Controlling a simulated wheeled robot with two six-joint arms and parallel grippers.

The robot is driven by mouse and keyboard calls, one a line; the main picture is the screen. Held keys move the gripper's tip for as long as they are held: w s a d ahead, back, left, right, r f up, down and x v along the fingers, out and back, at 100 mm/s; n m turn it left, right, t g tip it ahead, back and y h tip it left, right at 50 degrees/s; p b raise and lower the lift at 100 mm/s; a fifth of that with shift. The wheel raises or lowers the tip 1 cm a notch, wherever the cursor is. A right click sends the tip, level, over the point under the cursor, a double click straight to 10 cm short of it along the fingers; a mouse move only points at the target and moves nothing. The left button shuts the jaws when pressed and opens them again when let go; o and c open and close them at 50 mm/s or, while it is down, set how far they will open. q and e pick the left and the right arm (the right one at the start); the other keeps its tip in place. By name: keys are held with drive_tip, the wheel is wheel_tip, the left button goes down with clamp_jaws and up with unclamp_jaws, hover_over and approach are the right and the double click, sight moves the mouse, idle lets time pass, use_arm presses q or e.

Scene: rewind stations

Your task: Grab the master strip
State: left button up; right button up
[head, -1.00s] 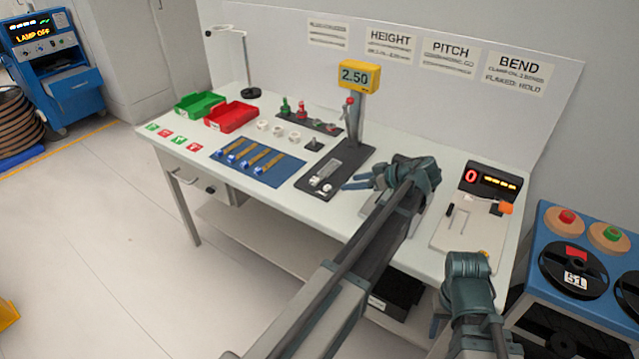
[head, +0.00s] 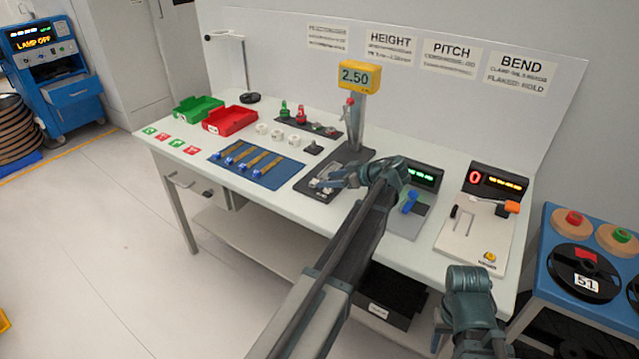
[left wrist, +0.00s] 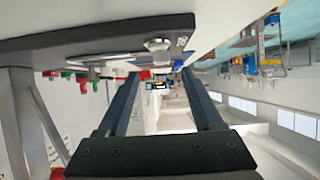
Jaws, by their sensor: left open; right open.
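No piece is legibly marked as the master strip. Several brass strips with blue ends (head: 256,160) lie on a blue mat (head: 284,176). A flat silver piece lies on the dark base of the height gauge (head: 349,156), partly hidden by my left gripper.
A yellow display (head: 359,77) reading 2.50 tops the gauge post. A grey fixture with a blue handle (head: 409,201) and a pale bend fixture (head: 470,239) stand right. Green (head: 198,109) and red (head: 230,119) bins are at back left.

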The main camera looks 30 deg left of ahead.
sight(314, 181)
use_arm(q)
drive_tip(key=shift+b+x, duration=1.3)
drive_tip(key=shift+x, duration=1.35)
drive_tip(key=shift+s+r, duration=0.1)
clamp_jaws()
